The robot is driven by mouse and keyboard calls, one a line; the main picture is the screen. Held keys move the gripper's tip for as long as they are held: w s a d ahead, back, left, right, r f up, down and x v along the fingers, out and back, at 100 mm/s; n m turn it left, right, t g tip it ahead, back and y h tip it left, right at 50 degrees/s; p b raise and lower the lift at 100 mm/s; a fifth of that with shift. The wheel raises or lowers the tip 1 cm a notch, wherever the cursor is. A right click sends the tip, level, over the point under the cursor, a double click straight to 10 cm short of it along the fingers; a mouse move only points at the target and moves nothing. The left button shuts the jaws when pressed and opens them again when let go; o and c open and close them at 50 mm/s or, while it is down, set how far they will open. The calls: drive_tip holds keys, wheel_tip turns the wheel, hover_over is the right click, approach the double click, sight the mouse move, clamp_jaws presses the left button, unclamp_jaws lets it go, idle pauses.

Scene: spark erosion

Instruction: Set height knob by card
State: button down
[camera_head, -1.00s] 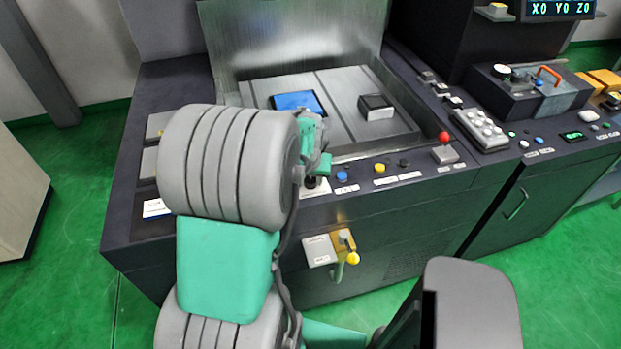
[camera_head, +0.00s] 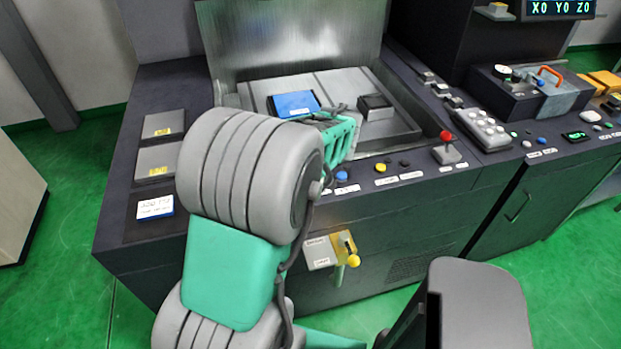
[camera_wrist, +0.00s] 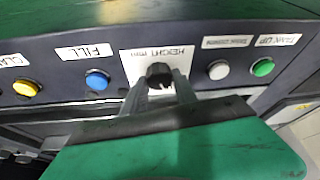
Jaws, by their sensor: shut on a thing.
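The black height knob (camera_wrist: 159,75) sits on a white plate (camera_wrist: 133,62) labelled HEIGHT mm in the wrist view. My gripper (camera_wrist: 159,88) has one finger on each side of the knob and is shut on it. The knob's pointer and scale cannot be read. In the head view my arm hides the knob and the fingers. A white card (camera_head: 155,207) with blue writing lies on the left of the machine top; its small text is not clearly legible.
A blue button (camera_wrist: 97,79) and a yellow button (camera_wrist: 25,87) lie left of the knob in the wrist view. A white button (camera_wrist: 218,69) and a green button (camera_wrist: 263,66) lie right. A red-topped joystick (camera_head: 447,148) stands further right on the panel.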

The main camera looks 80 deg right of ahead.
idle(0.4)
drive_tip(key=c, duration=1)
unclamp_jaws()
drive_tip(key=shift+o, duration=0.2)
drive_tip(key=b+v, duration=0.1)
drive_tip(key=v, duration=0.6)
drive_tip(key=shift+r, duration=0.35)
drive_tip(key=shift+a, duration=0.15)
